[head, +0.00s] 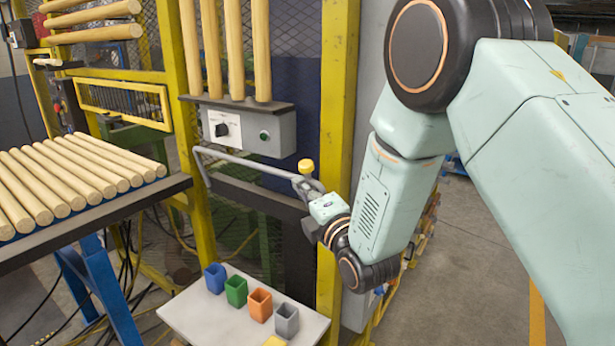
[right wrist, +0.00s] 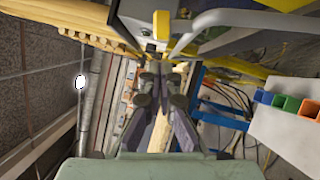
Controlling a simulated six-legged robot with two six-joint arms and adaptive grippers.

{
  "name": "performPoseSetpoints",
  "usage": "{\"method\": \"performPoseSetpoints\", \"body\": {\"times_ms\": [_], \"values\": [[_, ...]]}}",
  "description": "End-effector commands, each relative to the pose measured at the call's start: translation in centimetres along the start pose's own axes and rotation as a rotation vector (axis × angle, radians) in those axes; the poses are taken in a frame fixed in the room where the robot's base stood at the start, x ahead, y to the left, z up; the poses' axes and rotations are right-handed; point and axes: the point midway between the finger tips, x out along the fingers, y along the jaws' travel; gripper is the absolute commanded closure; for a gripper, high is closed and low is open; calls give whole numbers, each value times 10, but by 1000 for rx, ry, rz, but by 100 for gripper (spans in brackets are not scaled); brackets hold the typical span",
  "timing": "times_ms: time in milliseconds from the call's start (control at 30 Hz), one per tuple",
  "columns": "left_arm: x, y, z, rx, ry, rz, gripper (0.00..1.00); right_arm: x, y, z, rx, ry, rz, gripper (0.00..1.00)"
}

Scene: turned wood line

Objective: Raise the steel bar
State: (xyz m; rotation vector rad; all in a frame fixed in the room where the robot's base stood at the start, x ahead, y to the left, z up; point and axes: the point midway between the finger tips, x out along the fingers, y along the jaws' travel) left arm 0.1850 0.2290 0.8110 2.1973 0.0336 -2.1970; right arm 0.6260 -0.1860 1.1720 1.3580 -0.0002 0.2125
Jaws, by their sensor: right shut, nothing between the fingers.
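The steel bar (head: 245,161) is a thin grey bar with a bent left end, running across the yellow frame below a grey switch box in the head view. It slopes slightly down to the right, and a yellow knob (head: 306,166) shows near its right end. My right gripper (head: 306,186) is shut and empty at that right end, just below the knob. The bar (right wrist: 213,18) and the knob (right wrist: 161,24) also show in the right wrist view, beyond my closed fingertips (right wrist: 161,75). I cannot tell whether the fingers touch the bar. My left gripper is not in view.
The switch box (head: 248,128) hangs above the bar, with upright wooden rods behind its top. A yellow post (head: 337,120) stands right of the bar. A white table (head: 205,318) with several coloured cups is below. A rack of turned rods (head: 85,172) is at left.

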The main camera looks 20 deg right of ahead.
Motion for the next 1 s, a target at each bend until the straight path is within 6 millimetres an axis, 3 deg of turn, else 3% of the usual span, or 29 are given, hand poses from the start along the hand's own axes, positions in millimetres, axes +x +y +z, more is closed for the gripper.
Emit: {"method": "performPoseSetpoints", "body": {"times_ms": [200,667,1000], "values": [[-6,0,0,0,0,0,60,16,0,18,1,-2,0,100],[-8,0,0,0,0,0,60,19,1,22,8,-2,-4,100],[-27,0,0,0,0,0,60,36,6,52,154,-2,-88,100]]}}
